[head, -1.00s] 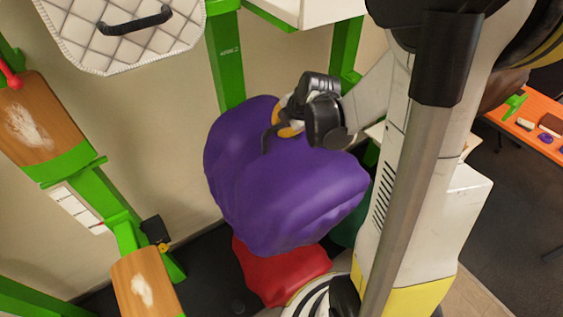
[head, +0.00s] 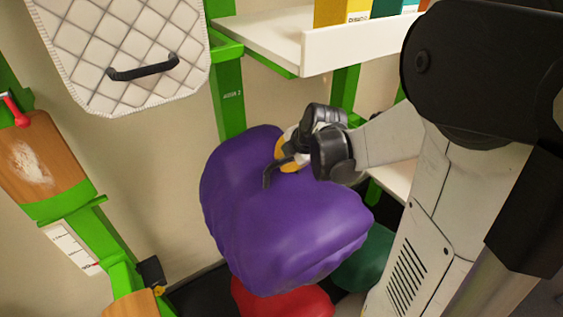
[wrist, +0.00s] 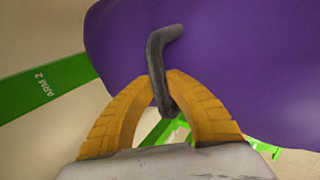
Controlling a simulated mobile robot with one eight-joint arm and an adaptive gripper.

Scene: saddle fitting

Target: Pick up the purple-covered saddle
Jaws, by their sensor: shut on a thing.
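The purple-covered saddle (head: 265,215) is in the middle of the head view, a large rounded purple shape. It also fills the upper right of the wrist view (wrist: 240,60). A dark bent handle (wrist: 158,65) stands out from the purple cover. My gripper (head: 289,163) is at the upper part of the saddle. In the wrist view its yellow fingers (wrist: 165,95) are closed around the lower part of the handle. The head view also shows the handle's end beside the fingers. The saddle's underside is hidden.
A red-covered shape (head: 285,302) and a green one (head: 362,262) are below the purple saddle. A green post (head: 229,100) stands behind it. A white shelf (head: 365,40) is at upper right. A quilted white pad (head: 130,45) hangs at upper left. Wooden arms (head: 35,155) are at left.

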